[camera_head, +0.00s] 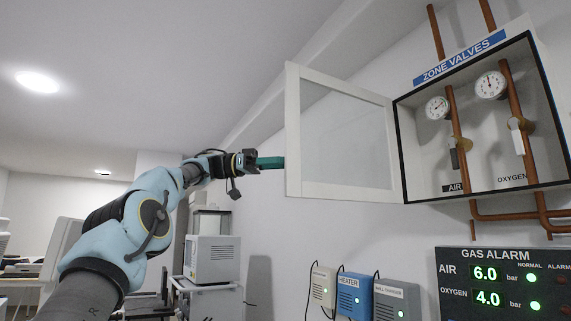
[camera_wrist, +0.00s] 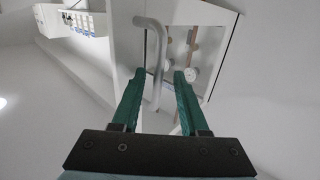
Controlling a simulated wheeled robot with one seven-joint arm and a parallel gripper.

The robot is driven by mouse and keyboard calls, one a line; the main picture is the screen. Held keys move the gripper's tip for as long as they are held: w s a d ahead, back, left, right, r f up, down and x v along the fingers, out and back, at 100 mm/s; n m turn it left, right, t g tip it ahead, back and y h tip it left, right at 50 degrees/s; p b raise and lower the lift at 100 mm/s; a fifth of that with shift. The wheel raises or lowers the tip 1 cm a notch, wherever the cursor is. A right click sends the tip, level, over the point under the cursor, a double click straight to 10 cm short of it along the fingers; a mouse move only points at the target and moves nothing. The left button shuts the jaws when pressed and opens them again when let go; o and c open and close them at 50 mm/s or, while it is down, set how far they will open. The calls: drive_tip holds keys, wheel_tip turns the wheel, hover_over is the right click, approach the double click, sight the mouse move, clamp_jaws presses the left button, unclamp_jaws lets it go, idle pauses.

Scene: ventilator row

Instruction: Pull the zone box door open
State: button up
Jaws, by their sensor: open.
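The zone box (camera_head: 480,194) hangs on the wall at the right, under a blue "ZONE VALVES" label. Its white-framed door (camera_head: 345,191) with a clear pane stands swung wide open to the left of the box. My gripper (camera_head: 284,162) is at the door's free left edge, with green fingers pointing right. In the wrist view my gripper (camera_wrist: 158,74) is open, and the grey bar handle (camera_wrist: 157,55) shows between the fingertips. I cannot tell whether a finger touches it. The handle is hidden in the head view. The box interior (camera_wrist: 205,45) shows beyond the fingers.
Inside the box are gauges (camera_head: 491,85) and copper pipes (camera_head: 459,140) with valves. A gas alarm panel (camera_head: 505,284) is below it. Several small wall units, including a blue heater (camera_head: 354,297), are below the door. A white machine (camera_head: 212,260) stands lower left.

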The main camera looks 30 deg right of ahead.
drive_tip(key=p+v, duration=0.4)
drive_tip(key=v, duration=0.7)
drive_tip(key=shift+d, duration=0.1)
